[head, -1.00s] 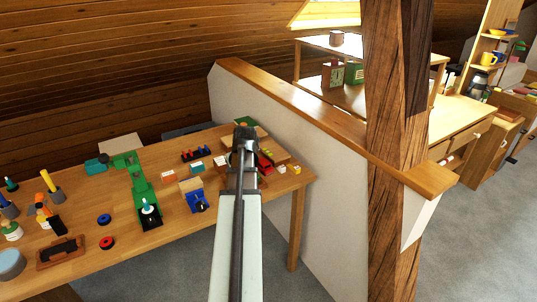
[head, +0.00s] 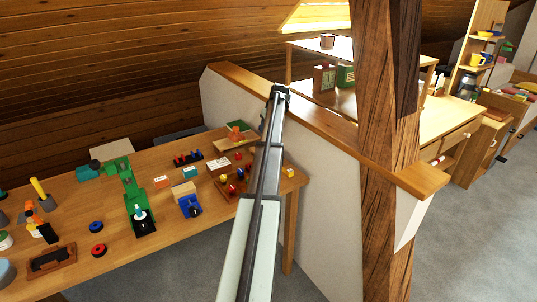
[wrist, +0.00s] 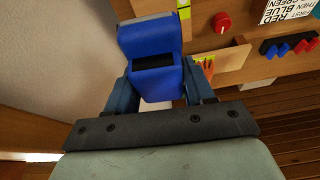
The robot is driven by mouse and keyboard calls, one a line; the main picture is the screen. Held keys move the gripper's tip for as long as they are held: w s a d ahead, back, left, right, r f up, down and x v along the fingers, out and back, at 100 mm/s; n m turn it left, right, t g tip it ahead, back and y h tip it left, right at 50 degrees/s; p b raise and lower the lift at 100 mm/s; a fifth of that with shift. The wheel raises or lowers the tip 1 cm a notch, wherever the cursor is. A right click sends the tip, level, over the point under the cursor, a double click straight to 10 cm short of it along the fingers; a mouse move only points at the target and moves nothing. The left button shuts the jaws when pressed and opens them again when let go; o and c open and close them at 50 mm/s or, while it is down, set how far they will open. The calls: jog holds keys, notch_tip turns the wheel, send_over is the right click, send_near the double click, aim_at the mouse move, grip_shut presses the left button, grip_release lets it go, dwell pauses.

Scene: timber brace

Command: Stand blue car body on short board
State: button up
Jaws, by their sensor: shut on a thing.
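The blue car body (wrist: 150,50), with a dark slot in its near face, is held between the two fingers of my gripper (wrist: 160,84) in the wrist view. In the head view my gripper (head: 279,93) is raised near the top of the low partition wall, beyond the table's right end; the car body is hidden there. A small light wooden board (head: 228,143) lies at the table's back right corner, beside an orange piece (head: 236,134). I cannot tell for sure that it is the short board. The car body is apart from it.
The low partition wall (head: 310,150) with a wooden cap runs along the table's right end. A thick timber post (head: 385,150) stands to the right. A blue tool (head: 190,207), a green tool (head: 133,190) and a tray of coloured knobs (head: 226,187) occupy the table (head: 165,240).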

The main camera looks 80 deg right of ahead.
jog(key=shift+a+f+n, duration=0.2)
jog(key=shift+n, duration=0.1)
notch_tip(320, 180, down, 10)
jog(key=shift+r, duration=0.15)
dwell(0.5)
jog(key=o, duration=1.1)
jog(key=shift+c, duration=0.2)
jog(key=v, duration=1.2)
jog(key=shift+d+r, duration=0.1)
jog(key=shift+d, duration=0.05)
